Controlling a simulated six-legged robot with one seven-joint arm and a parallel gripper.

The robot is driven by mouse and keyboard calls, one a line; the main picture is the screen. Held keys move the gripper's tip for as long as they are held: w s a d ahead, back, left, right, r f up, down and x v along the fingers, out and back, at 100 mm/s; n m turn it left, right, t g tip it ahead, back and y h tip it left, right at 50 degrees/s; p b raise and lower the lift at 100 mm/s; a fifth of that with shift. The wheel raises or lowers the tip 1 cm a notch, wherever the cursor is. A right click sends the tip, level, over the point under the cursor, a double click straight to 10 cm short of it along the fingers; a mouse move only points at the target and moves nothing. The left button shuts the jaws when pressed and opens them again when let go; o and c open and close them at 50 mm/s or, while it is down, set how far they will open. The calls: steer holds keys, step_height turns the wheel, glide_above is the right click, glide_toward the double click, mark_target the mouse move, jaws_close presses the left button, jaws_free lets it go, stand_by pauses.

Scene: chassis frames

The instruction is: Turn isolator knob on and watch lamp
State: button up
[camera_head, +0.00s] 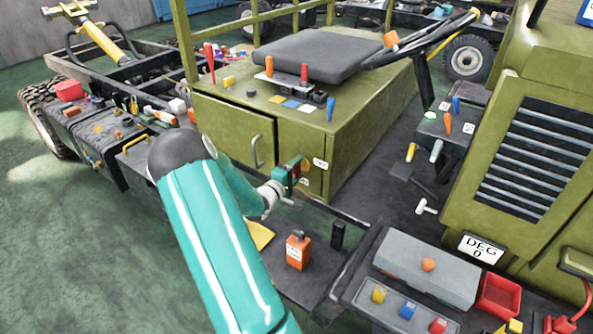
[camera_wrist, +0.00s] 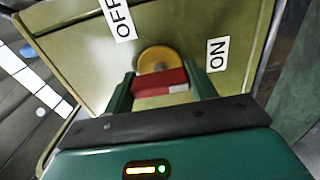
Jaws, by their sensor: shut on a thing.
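The isolator knob, a red bar on a yellow-orange round base (camera_wrist: 157,57), sits on the olive cabinet panel. My gripper (camera_wrist: 161,84) is shut on the red bar, with a green finger at each side. The OFF label (camera_wrist: 118,18) is at upper left of the knob and the ON label (camera_wrist: 216,54) is at its right. In the head view my gripper (camera_head: 290,176) is at the cabinet front and hides most of the knob. A pale green round spot (camera_head: 430,115) shows on the console; I cannot tell whether it is the lamp.
The olive cabinet (camera_head: 235,130) carries a black seat (camera_head: 318,52) and small levers. A low dark rail runs right of my gripper. An orange can (camera_head: 298,251) stands below it. A grey box (camera_head: 428,268) and red tray (camera_head: 499,294) are at lower right. Green floor is open at left.

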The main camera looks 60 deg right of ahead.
stand_by(0.5)
steer(key=o, duration=1)
steer(key=a, duration=0.4)
steer(key=w+a, duration=0.1)
steer(key=a, duration=0.4)
steer(key=w+a, duration=0.1)
steer(key=a, duration=0.3)
steer(key=shift+w+a, duration=0.1)
steer(key=shift+a, duration=0.25)
steer(key=shift+r, duration=0.1)
